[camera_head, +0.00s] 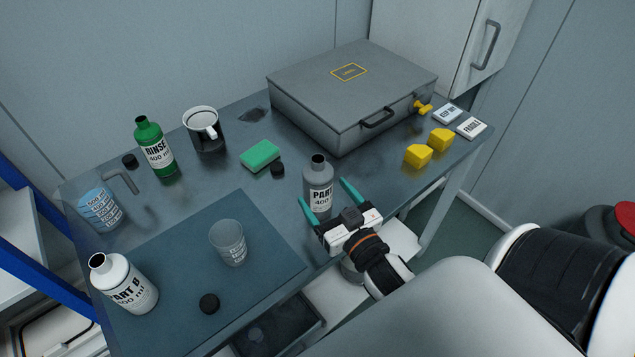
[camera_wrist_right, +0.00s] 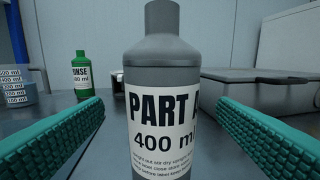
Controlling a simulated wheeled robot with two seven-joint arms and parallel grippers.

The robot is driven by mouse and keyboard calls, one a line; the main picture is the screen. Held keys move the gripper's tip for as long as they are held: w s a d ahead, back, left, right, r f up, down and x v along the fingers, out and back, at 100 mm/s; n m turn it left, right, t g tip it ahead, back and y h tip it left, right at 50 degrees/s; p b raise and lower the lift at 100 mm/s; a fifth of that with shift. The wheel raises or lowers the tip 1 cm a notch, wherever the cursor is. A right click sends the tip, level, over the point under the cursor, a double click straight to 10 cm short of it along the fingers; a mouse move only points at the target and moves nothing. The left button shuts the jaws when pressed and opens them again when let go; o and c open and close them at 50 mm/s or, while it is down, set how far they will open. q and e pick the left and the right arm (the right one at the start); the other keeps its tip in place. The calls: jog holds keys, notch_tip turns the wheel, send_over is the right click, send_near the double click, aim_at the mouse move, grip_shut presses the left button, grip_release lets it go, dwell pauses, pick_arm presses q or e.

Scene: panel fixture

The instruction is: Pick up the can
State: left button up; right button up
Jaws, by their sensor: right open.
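No other thing marked as a can shows. My right gripper (camera_head: 328,198) is open, with its green fingers pointing at this bottle from the front. In the right wrist view the grey bottle (camera_wrist_right: 165,85) fills the middle, with one finger on its left and one on its right. The right finger is closer to it; I cannot tell whether it touches. My left gripper is not in view.
A white PART B bottle (camera_head: 128,285), a clear cup (camera_head: 229,243) and a black cap (camera_head: 209,303) are on the left. Yellow blocks (camera_head: 418,155) lie right.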

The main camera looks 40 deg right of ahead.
jog(key=w, duration=0.3)
jog(key=w+p, duration=0.1)
jog(key=w, duration=0.1)
jog(key=shift+d, duration=0.25)
jog(key=shift+w+f, duration=0.15)
jog(key=shift+w, duration=0.35)
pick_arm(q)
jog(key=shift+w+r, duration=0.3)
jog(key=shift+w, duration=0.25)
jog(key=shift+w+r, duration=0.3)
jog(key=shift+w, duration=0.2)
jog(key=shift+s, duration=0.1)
pick_arm(e)
jog(key=shift+s, duration=0.1)
jog(key=shift+c, duration=1.4)
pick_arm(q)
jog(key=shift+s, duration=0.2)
pick_arm(e)
jog(key=c, duration=1)
